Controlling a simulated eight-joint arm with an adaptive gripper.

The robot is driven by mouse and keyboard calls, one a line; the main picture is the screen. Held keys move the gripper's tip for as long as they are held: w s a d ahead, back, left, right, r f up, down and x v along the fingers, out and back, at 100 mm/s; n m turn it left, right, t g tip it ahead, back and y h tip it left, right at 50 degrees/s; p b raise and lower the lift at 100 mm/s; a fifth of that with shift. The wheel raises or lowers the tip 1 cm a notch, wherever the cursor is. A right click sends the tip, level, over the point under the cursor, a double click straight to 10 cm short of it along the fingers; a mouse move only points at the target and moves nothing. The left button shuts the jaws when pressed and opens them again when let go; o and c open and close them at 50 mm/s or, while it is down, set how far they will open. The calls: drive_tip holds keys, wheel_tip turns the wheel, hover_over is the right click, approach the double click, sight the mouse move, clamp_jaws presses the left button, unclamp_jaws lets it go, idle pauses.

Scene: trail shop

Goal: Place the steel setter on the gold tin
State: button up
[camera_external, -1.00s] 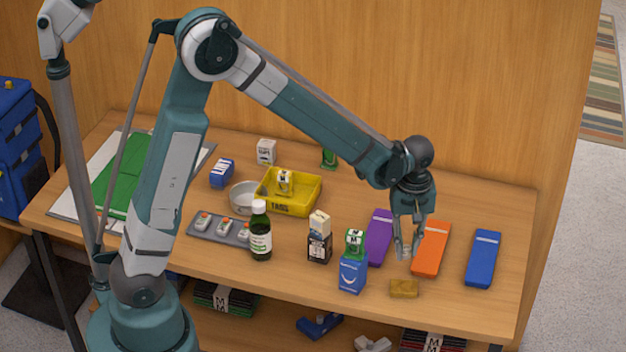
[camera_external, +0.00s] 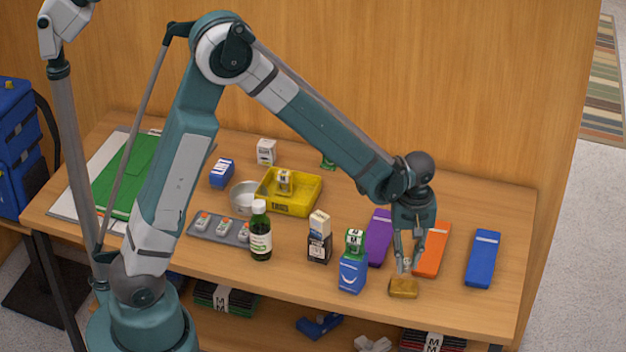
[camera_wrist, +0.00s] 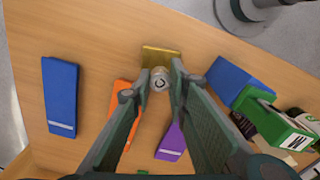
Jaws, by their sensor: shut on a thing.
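The gold tin (camera_external: 403,289) lies flat near the front edge of the table. In the wrist view the gold tin (camera_wrist: 161,56) shows just beyond my fingertips. My gripper (camera_external: 405,265) is above the tin, pointing down. In the wrist view my gripper (camera_wrist: 159,82) is shut on the small steel setter (camera_wrist: 160,79), which shows as a round grey end between the fingertips. The setter is at or just above the tin's top; I cannot tell whether they touch.
A blue box (camera_external: 352,275) with a green box (camera_external: 354,241) on it stands left of the tin. Purple (camera_external: 378,240), orange (camera_external: 430,252) and blue (camera_external: 483,258) flat cases lie nearby. A dark bottle (camera_external: 260,235) and yellow tray (camera_external: 314,190) are farther left.

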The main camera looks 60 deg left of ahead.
sight(408, 261)
drive_tip(key=shift+f, duration=1)
drive_tip(key=shift+f, duration=0.15)
drive_tip(key=shift+f, duration=1.95)
drive_tip(key=shift+f, duration=0.15)
drive_tip(key=o, duration=0.9)
drive_tip(key=shift+r, duration=0.2)
drive_tip(key=shift+r, duration=6)
